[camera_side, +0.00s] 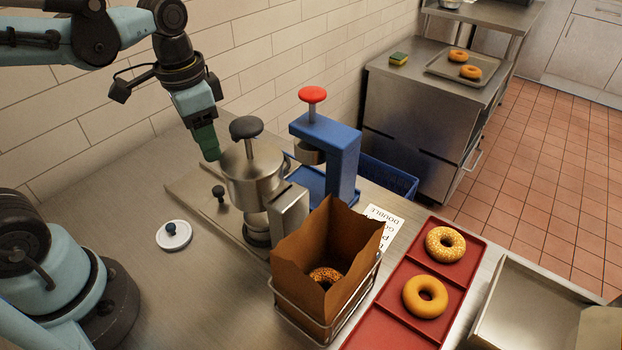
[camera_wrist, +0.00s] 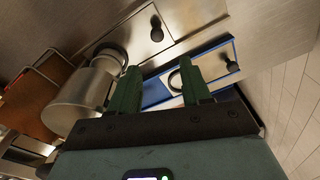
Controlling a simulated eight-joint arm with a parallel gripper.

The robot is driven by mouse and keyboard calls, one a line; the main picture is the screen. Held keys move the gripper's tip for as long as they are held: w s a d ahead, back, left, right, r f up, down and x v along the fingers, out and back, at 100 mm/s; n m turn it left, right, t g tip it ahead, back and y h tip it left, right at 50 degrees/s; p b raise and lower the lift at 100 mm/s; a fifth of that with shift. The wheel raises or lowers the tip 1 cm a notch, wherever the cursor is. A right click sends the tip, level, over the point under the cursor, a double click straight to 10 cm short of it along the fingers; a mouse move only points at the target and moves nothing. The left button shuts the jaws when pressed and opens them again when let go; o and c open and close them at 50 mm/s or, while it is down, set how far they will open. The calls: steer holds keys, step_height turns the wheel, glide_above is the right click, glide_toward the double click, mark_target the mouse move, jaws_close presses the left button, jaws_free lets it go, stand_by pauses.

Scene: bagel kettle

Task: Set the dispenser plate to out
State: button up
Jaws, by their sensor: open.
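A steel pot with a black top knob (camera_side: 252,170) stands on the counter. Left of its foot, a flat steel plate (camera_side: 185,190) carries a small upright black knob (camera_side: 219,193); this looks like the dispenser plate. My gripper (camera_side: 212,158) hangs above and left of the pot, pointing down, with nothing held. In the wrist view my gripper (camera_wrist: 158,82) shows two green fingers apart, with the pot (camera_wrist: 82,105) to the left. A black knob (camera_wrist: 157,32) on a steel surface shows beyond the fingers. The plate's setting is not clear.
A blue press (camera_side: 342,160) with a red knob stands behind the pot. A paper bag (camera_side: 310,250) holding a bagel sits in a wire stand in front. A red tray (camera_side: 385,330) holds two bagels. A knobbed white disc (camera_side: 174,240) lies on the bare counter at left.

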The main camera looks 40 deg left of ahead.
mark_target(218, 188)
steer(key=shift+g, duration=0.4)
steer(key=shift+f, duration=6)
jaws_close()
